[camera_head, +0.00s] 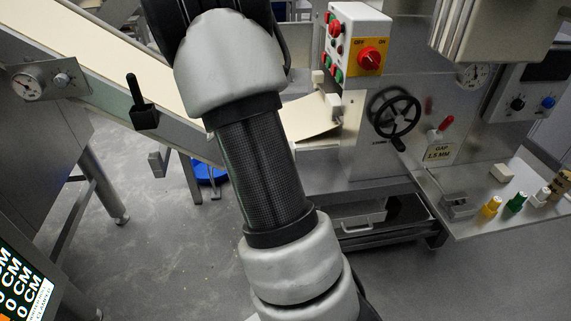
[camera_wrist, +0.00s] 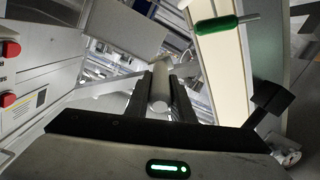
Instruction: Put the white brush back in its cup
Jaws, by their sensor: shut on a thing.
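In the wrist view, my gripper (camera_wrist: 160,76) is shut on a pale grey-white rod-like thing (camera_wrist: 160,92), seen end-on between the two dark fingers. It looks like the handle of the white brush; its far end cannot be made out. My gripper is not visible in the head view, where my arm runs up out of the top. At the right of the head view, small yellow (camera_head: 492,206), green (camera_head: 516,202) and white (camera_head: 542,195) holders or cups stand on a steel shelf. I cannot tell which is the brush's cup.
A sloping conveyor (camera_head: 120,65) with a black holder (camera_head: 144,116) on its side lies at left. The machine has a control box (camera_head: 357,38), a handwheel (camera_head: 394,113) and a drawer (camera_head: 362,223). A green-handled thing (camera_wrist: 216,23) shows in the wrist view. Floor at left is open.

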